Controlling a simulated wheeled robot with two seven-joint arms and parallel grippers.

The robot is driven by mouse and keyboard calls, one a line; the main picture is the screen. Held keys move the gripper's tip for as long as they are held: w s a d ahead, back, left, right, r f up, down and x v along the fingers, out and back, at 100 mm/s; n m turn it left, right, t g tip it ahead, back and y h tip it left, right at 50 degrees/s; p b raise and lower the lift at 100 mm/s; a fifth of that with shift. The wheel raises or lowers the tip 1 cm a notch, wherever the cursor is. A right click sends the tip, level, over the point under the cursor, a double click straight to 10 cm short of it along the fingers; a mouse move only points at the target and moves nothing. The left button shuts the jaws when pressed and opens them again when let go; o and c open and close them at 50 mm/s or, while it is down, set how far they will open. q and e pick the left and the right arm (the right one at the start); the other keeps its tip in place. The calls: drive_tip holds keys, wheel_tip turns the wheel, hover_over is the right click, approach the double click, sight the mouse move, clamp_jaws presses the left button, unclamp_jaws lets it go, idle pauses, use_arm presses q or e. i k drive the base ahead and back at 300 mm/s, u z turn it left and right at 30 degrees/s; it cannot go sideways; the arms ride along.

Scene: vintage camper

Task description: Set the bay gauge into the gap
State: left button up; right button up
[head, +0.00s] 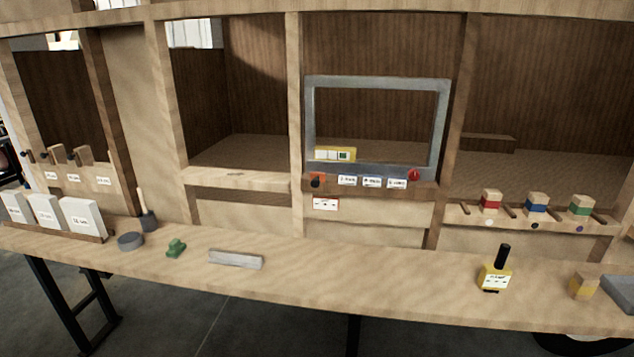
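Neither of my grippers is in view. No object carries a readable name "bay gauge". A light grey bar (236,259) lies flat on the wooden counter (350,283), left of the middle. A grey rectangular frame (311,110) stands upright in the middle bay, with an open centre. A small yellow block with white and green panels (335,154) sits at the frame's lower left inside edge. I cannot tell which of these is the gauge, nor which opening is the gap.
On the counter are a grey disc (130,241), a green piece (176,248), a yellow bottle-like item (495,274) with black top, and a yellow-and-wood block (584,286). White cards (82,218) stand at left. Red, blue and green banded blocks (537,203) sit on the right ledge. The counter's middle is clear.

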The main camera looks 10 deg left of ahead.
sight(317, 177)
drive_tip(key=z, duration=0.6)
drive_tip(key=i, duration=0.8)
drive_tip(key=z, duration=0.05)
